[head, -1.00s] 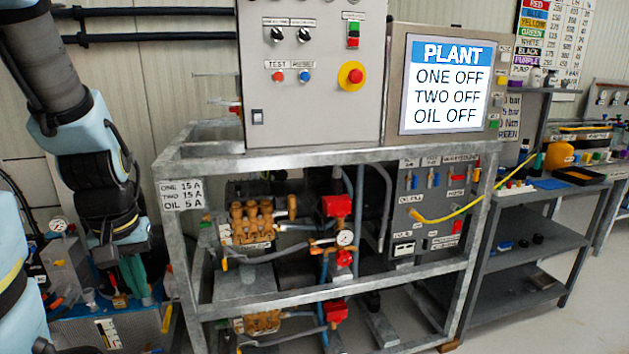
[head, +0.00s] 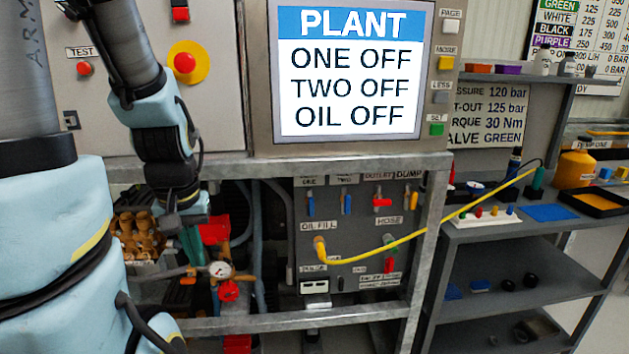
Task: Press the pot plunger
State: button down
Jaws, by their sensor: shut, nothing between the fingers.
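I cannot pick out with certainty which thing is the pot or its plunger. On the bench at right stand a dark upright bottle-like thing (head: 515,160) and a small green upright thing (head: 538,178) with a thin dark line at its top. The yellow hose (head: 455,215) runs from the oil fill port (head: 320,246) on the grey panel up towards that green thing.
The metal frame (head: 400,270) with its posts and rails stands between my arm and the bench. A pressure gauge (head: 220,270) and red valves are close to my gripper.

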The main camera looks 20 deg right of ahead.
aim_at(583, 139)
jog(key=k+l, duration=0.1)
jog(key=l, duration=1.85)
jog(key=k+l, duration=0.1)
jog(key=l, duration=1.9)
jog(key=k+z, duration=0.05)
